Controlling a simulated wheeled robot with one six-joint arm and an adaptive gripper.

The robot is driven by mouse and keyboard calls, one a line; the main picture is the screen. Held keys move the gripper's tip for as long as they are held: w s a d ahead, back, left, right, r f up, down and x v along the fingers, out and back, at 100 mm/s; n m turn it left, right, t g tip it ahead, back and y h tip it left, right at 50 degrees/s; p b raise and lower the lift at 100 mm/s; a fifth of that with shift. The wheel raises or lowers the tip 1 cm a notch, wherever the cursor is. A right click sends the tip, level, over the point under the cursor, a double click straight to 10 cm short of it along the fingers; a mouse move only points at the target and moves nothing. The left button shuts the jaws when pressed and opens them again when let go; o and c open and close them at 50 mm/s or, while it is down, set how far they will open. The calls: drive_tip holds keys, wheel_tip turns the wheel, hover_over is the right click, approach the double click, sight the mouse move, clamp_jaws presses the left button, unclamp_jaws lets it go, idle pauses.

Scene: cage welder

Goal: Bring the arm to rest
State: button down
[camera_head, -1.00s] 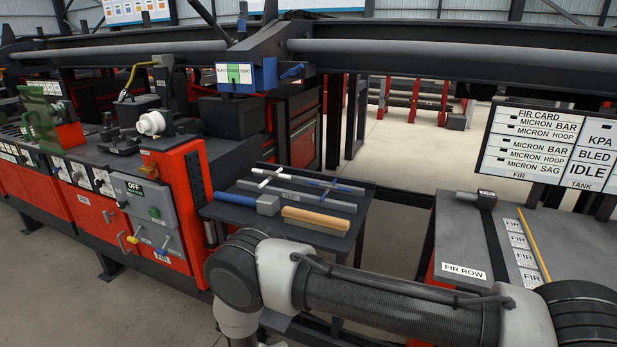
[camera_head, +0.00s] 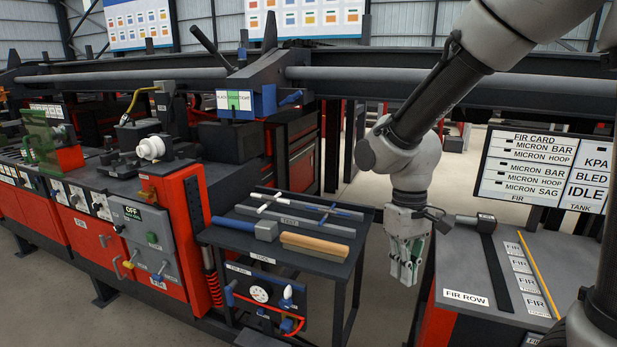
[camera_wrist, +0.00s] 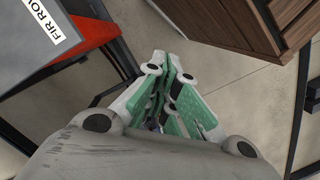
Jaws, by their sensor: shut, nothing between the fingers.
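My gripper (camera_head: 406,274) hangs pointing down in the head view, in the gap between the tool table and the FIR ROW bench. My arm is raised and bent above it, coming from the right. In the wrist view my gripper (camera_wrist: 172,75) shows its white and green fingers closed together, with nothing between them and floor beneath. It touches nothing that I can see.
A wooden cabinet (camera_wrist: 235,20) stands beyond.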

drive_tip(key=s+d+r+m+t, duration=0.2)
drive_tip(key=s+d+r+t, duration=0.1)
drive_tip(key=s+d+r, duration=0.2)
drive_tip(key=s+d+r+m+t, duration=0.3)
drive_tip(key=d+r, duration=0.6)
drive_tip(key=d, duration=0.3)
drive_tip(key=shift+s+d+r, duration=0.2)
drive_tip(key=shift+s+r, duration=0.2)
drive_tip(key=shift+s, duration=0.45)
